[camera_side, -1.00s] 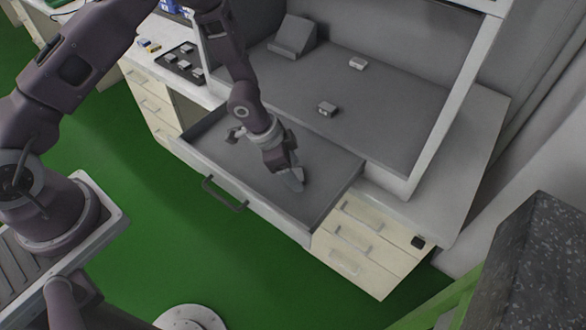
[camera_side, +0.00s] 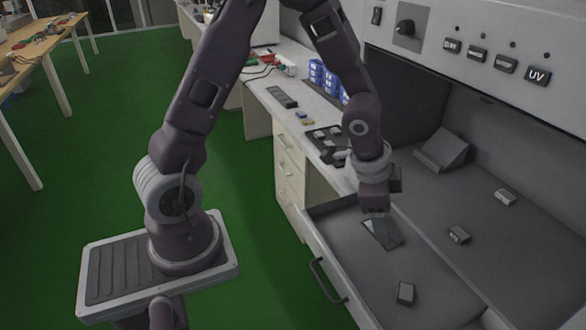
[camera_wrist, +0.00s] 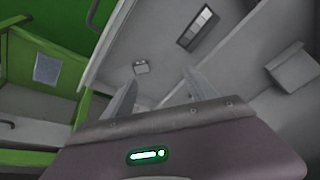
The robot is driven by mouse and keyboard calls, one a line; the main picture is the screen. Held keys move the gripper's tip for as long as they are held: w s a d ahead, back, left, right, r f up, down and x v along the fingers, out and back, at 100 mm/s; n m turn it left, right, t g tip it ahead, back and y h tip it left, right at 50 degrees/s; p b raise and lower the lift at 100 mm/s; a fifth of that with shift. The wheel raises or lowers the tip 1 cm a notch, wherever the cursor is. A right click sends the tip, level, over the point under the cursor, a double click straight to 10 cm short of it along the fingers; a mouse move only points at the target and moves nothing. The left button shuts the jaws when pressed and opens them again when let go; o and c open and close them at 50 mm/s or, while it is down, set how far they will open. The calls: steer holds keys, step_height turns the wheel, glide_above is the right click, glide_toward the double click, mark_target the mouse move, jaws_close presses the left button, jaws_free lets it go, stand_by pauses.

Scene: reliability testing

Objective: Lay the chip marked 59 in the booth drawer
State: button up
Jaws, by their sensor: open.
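The booth drawer (camera_side: 345,262) is pulled open below the booth floor. A small grey chip (camera_side: 405,292) lies on its bottom, toward the near end. A chip in the drawer also shows in the wrist view (camera_wrist: 140,67), just beyond the fingers. Two more chips sit on the booth floor, a dark one (camera_side: 459,235) and a paler one (camera_side: 504,197). No number is readable, so I cannot tell which is 59. My gripper (camera_side: 376,208) hangs over the far part of the drawer. Its fingers (camera_wrist: 160,95) are apart and empty in the wrist view.
A flat strip with light and dark patches (camera_wrist: 197,27) lies in the drawer. A grey wedge block (camera_side: 441,151) stands on the booth floor. A dark tray (camera_side: 309,133) with several chips and blue bins (camera_side: 322,78) are on the bench. The drawer handle (camera_side: 325,281) sticks out.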

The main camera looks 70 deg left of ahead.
steer(key=s+a+r+n+y, duration=0.1)
steer(key=s+a+r+n, duration=0.15)
steer(key=r, duration=0.35)
steer(key=s+a+r+n+y, duration=0.1)
steer(key=s+a+r+y, duration=0.15)
steer(key=r, duration=0.25)
steer(key=s+d+r+n+t+h, duration=0.1)
steer(key=s+r+n, duration=0.1)
steer(key=s, duration=0.6)
steer(key=s+d+r+n+h, duration=0.1)
steer(key=s+r+n, duration=0.1)
steer(key=s+r, duration=0.3)
steer(key=s, duration=0.4)
steer(key=shift+d+r+t+h, duration=0.25)
steer(key=shift+t+h, duration=0.1)
steer(key=shift+t, duration=0.05)
